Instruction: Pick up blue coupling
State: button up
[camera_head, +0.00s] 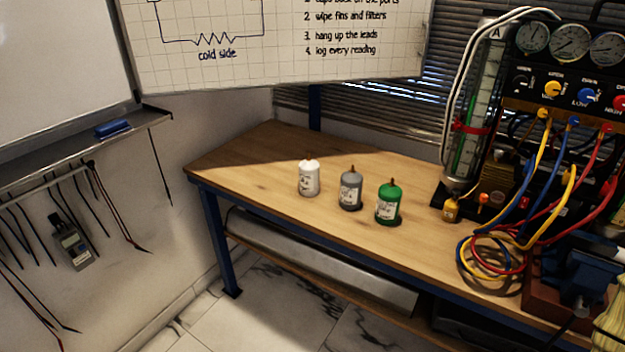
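No loose blue coupling stands out clearly. A small blue fitting (572,122) shows on the gauge rig under the blue knob, at the top of the blue hose (562,150); I cannot tell whether it is the coupling. The gauge rig (517,83) stands at the right end of the wooden workbench (260,160). My gripper is not in view.
White, grey and green bottles (309,180) (350,190) (388,204) stand mid-bench. Coiled yellow, blue and red hoses (485,262) lie at the right, beside a dark blue vise (590,272). The bench's left part is clear. Leads hang on the left wall.

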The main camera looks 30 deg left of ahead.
aim_at(525, 171)
jog(key=k, duration=0.5)
jog(key=u, duration=1.45)
jog(key=i, duration=1.95)
jog(key=z, duration=2.65)
